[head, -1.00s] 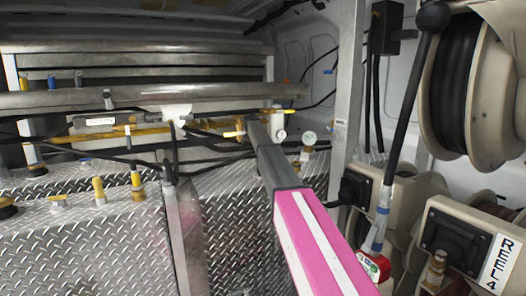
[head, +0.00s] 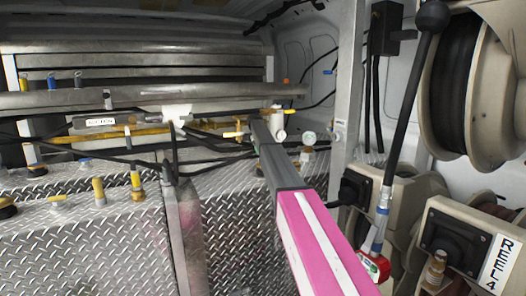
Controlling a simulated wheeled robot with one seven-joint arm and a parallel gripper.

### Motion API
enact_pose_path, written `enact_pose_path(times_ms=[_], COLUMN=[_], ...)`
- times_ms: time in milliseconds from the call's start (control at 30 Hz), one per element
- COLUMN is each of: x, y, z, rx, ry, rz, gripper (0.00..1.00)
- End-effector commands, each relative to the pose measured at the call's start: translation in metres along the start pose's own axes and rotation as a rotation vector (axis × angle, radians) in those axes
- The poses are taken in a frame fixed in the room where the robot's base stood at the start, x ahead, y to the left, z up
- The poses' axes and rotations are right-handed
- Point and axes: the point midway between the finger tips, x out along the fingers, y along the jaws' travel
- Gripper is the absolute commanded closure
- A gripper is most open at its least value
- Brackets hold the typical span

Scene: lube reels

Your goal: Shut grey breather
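A small grey upright fitting (head: 107,98) stands at the long metal rail on the left in the head view; I cannot tell for sure whether it is the grey breather. Whether it is open or shut is too small to see. My arm, with pink and white stripes and a grey end section, reaches from the bottom right to the middle. Its far end lies by the yellow-handled fittings, well right of the grey fitting. The gripper fingers cannot be made out there.
Yellow-topped fittings (head: 99,191) stand on the diamond-plate tank at left. A round gauge (head: 309,138) is just right of my arm's end. A hose reel (head: 470,85) and a box marked REEL4 (head: 497,262) fill the right. Black hoses cross the rear.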

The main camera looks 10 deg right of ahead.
Motion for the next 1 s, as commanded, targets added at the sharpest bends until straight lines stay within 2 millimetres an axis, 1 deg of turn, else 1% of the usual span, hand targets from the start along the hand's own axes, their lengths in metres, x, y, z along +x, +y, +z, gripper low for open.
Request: enact_pose_path(times_ms=[433, 467, 500, 533, 833, 1000], x=[-0.0012, -0.0012, -0.0011, -0.0011, -0.0004, -0.0001], y=[-0.0002, -0.0002, -0.0002, -0.0002, 0.0000, 0.0012], z=[0.0008, 0.0008, 0.0009, 0.0008, 0.0003, 0.0000], rx=[0.007, 0.007, 0.007, 0.007, 0.005, -0.047], ry=[-0.003, -0.003, -0.003, -0.003, -0.001, -0.001], rz=[0.003, 0.003, 0.003, 0.003, 0.002, -0.021], gripper=[0.60, 0.33, 0.20, 0.11, 0.11, 0.11])
